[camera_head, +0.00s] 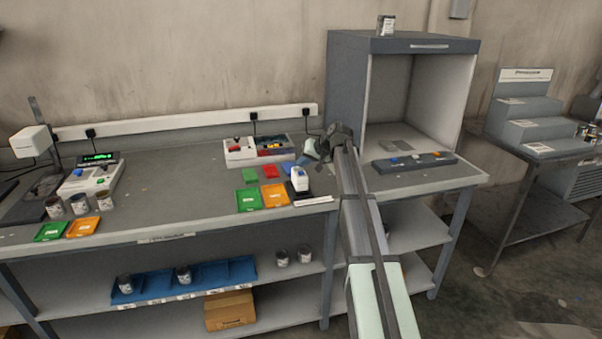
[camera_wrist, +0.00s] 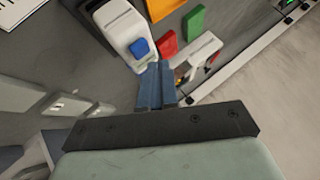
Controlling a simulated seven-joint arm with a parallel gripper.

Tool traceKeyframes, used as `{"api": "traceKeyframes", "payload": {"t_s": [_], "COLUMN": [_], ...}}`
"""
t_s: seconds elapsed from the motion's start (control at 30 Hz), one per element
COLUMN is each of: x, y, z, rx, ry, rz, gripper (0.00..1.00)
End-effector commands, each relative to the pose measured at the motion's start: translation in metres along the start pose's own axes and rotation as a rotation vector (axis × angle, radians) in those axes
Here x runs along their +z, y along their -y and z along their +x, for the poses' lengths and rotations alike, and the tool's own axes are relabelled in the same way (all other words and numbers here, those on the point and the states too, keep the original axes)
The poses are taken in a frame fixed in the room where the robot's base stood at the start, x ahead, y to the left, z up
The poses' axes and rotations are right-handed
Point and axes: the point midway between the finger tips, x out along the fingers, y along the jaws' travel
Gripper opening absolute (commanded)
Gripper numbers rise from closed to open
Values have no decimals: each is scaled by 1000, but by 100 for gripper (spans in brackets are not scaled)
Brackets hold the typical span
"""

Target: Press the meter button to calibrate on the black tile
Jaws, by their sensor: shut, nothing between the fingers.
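The meter (camera_head: 299,179) is a small white device standing on the bench. In the wrist view its white body (camera_wrist: 120,28) shows a blue button (camera_wrist: 139,47) on the near end. A dark piece (camera_head: 302,195) shows at the meter's base; I cannot tell for certain that it is the black tile. My gripper (camera_head: 301,160) is above the bench just behind the meter. In the wrist view my gripper's blue-grey fingers (camera_wrist: 155,88) are shut with nothing between them, their tips just short of the button. I cannot tell whether they touch the meter.
Red (camera_wrist: 167,43) and green (camera_wrist: 194,20) tiles lie beside the meter. A white tray (camera_head: 240,152) with colored items stands behind. Green (camera_head: 249,199) and orange (camera_head: 275,195) trays lie left of the meter. A grey booth (camera_head: 350,95) stands right. The bench middle is clear.

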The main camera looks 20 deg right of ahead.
Motion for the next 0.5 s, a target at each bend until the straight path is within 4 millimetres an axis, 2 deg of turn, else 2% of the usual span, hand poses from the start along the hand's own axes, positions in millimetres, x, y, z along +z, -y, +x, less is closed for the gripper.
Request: {"api": "traceKeyframes", "payload": {"t_s": [0.27, 0.5], "x": [-4, -13], "y": [3, 13], "z": [-4, -18], "rx": [0, 0], "ry": [0, 0], "rz": [-1, -2], "gripper": [0, 0]}}
